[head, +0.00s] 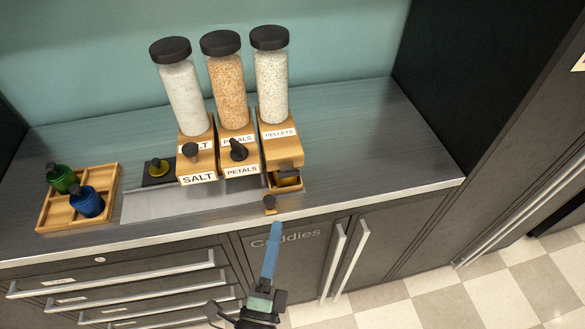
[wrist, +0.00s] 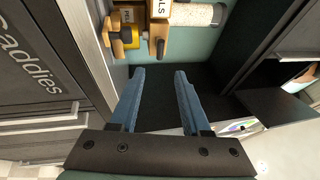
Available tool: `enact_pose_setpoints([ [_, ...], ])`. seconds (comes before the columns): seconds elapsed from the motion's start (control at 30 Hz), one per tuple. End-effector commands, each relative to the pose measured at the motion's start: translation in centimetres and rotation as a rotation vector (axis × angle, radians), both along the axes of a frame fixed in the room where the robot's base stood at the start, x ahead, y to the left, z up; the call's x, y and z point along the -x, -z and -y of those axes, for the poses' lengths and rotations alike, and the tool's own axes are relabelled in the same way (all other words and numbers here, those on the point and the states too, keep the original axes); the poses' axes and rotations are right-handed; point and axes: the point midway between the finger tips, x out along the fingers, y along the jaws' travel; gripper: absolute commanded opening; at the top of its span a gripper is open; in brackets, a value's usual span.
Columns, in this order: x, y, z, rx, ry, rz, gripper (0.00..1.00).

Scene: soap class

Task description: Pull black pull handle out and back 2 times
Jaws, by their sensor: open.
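The pellets dispenser (head: 280,143) is a wooden block with a jar of pale pellets (head: 271,85) on top, rightmost of three. A small black pull handle (head: 269,203) with a wooden part stands in front of it, near the counter's front edge. Between them is a small wooden tray (head: 284,186) with something yellow inside. My gripper (head: 276,226) is in front of the counter edge, just below the handle in the head view. In the wrist view its two blue fingers (wrist: 160,72) are apart with nothing between them; the dispenser shows beyond them.
The salt (head: 197,150) and petals (head: 240,140) dispensers stand to the left. A wooden caddy (head: 58,212) holds green and blue bottles. The counter right of the pellets dispenser is clear. Cabinet door handles (head: 347,258) project below the counter. A dark wall bounds the right.

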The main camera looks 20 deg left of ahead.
Motion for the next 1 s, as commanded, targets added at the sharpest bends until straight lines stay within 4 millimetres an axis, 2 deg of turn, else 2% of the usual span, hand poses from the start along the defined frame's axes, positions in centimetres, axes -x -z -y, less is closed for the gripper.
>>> enact_pose_setpoints([
  [0.4, -7.4, -1.7, -1.4, 0.001, 0.002, 0.004, 0.47],
  [0.6, -10.3, -2.1, -2.0, 0.002, 0.001, 0.003, 0.47],
  [0.8, -11.6, -2.3, -2.2, 0.002, 0.001, 0.003, 0.47],
  [1.0, -11.8, -2.2, -2.3, 0.003, 0.001, 0.001, 0.47],
])
